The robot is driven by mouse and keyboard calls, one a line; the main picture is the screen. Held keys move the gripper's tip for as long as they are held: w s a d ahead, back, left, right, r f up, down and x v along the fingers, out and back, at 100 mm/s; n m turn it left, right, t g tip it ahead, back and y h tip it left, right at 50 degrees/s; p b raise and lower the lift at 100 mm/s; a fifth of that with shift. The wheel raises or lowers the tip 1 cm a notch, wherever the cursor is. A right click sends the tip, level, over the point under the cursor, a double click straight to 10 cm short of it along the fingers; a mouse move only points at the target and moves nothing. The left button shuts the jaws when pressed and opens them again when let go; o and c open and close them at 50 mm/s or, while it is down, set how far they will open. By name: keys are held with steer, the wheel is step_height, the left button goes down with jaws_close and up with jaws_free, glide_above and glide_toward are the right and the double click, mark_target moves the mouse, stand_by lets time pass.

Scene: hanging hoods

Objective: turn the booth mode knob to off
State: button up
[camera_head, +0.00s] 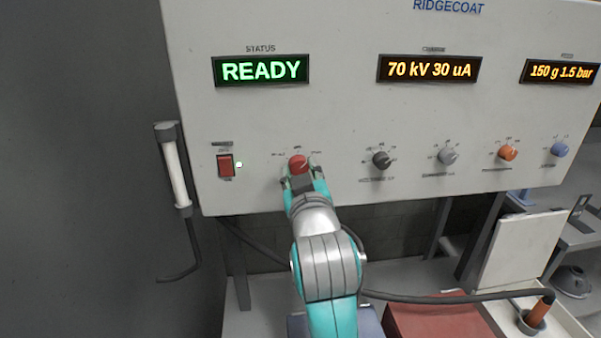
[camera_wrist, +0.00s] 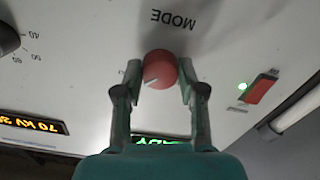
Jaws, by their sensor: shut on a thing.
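The red booth mode knob (camera_head: 297,162) is on the lower left of the white control panel. In the wrist view the knob (camera_wrist: 160,69) sits below the word MODE, which appears upside down, and a pale pointer line shows on its face. My gripper (camera_head: 299,178) reaches up to the knob from below. In the wrist view its two fingers (camera_wrist: 160,84) are shut on the knob, one on each side. The small labels around the knob are too blurred to read, and the fingers hide part of its surroundings.
A red rocker switch (camera_head: 226,165) with a lit green light is left of the knob. A dark knob (camera_head: 381,160) and several others line up to the right. The status display (camera_head: 261,70) reads READY. A white wand (camera_head: 175,170) hangs at the panel's left edge.

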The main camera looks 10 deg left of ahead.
steer(key=n, duration=0.4)
steer(key=shift+n, duration=2.2)
steer(key=o, duration=1.1)
steer(key=shift+o, duration=0.2)
steer(key=v, duration=1.2)
steer(key=shift+d, duration=0.1)
